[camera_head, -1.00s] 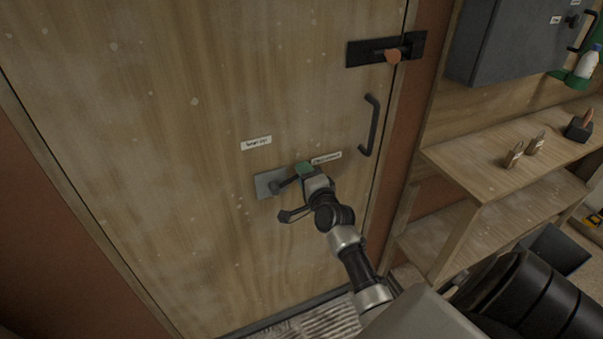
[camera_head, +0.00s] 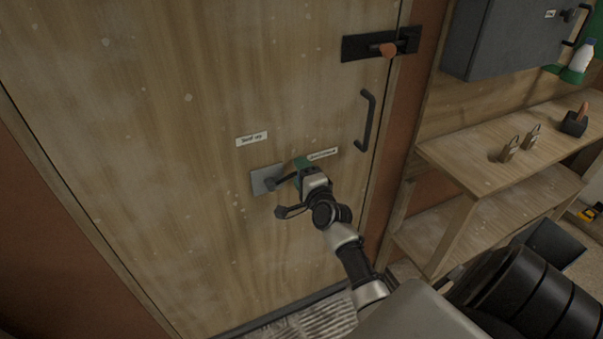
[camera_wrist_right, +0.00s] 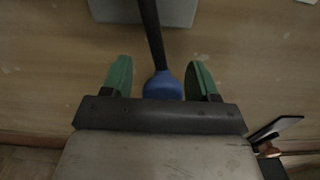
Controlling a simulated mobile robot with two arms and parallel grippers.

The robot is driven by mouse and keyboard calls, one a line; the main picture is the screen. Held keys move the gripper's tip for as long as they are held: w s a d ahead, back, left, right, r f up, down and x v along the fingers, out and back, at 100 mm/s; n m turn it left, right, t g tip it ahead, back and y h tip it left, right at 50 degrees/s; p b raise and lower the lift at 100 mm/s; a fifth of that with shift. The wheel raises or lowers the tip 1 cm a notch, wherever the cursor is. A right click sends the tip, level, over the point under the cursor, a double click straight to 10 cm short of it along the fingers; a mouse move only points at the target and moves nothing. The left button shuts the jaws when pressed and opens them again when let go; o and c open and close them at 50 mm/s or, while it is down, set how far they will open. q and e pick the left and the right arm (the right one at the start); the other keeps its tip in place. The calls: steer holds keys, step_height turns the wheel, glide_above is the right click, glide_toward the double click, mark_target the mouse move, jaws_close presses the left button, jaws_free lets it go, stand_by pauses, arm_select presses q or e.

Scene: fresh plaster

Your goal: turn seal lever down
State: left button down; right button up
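The seal lever shows in the head view as a grey plate (camera_head: 262,181) low on the wooden door, with a dark arm reaching right toward my right gripper (camera_head: 291,187). In the right wrist view, the lever's dark shaft (camera_wrist_right: 152,35) ends in a blue knob (camera_wrist_right: 163,86). The knob sits between the two green finger pads of my right gripper (camera_wrist_right: 160,78). The pads are apart, with a clear gap on the left and a narrow one on the right. In the head view the gripper hides the knob. My left gripper is not in view.
A black door handle (camera_head: 367,121) and a dark latch with an orange knob (camera_head: 388,50) are above right. Two small labels are near the lever. A wooden shelf (camera_head: 480,165) with padlocks and a grey cabinet (camera_head: 495,40) stand at right.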

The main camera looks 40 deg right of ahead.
steer(key=v, duration=1)
steer(key=shift+s+b, duration=0.35)
steer(key=shift+s, duration=0.05)
steer(key=s+a+f+n+g+y, duration=0.1)
steer(key=s+a+f+n+g, duration=0.15)
steer(key=f, duration=0.75)
steer(key=s+a+f+n+g+y, duration=0.2)
steer(key=a+f+n, duration=0.2)
steer(key=f, duration=0.6)
steer(key=s+a+f+n+g+y, duration=0.1)
steer(key=s+a+f+n+g, duration=0.25)
steer(key=f, duration=0.65)
steer(key=s+a+f+n+g, duration=0.45)
steer(key=s+f+n, duration=0.25)
steer(key=s+f, duration=0.55)
steer(key=s+f+n+g, duration=0.2)
steer(key=s+f+n, duration=0.1)
steer(key=s, duration=0.6)
steer(key=s+a+f+n+g, duration=0.1)
steer(key=s+f+n+g, duration=0.1)
steer(key=s, duration=0.6)
steer(key=shift+s+f+n, duration=0.4)
steer(key=shift+f+n, duration=0.3)
steer(key=shift+a, duration=0.1)
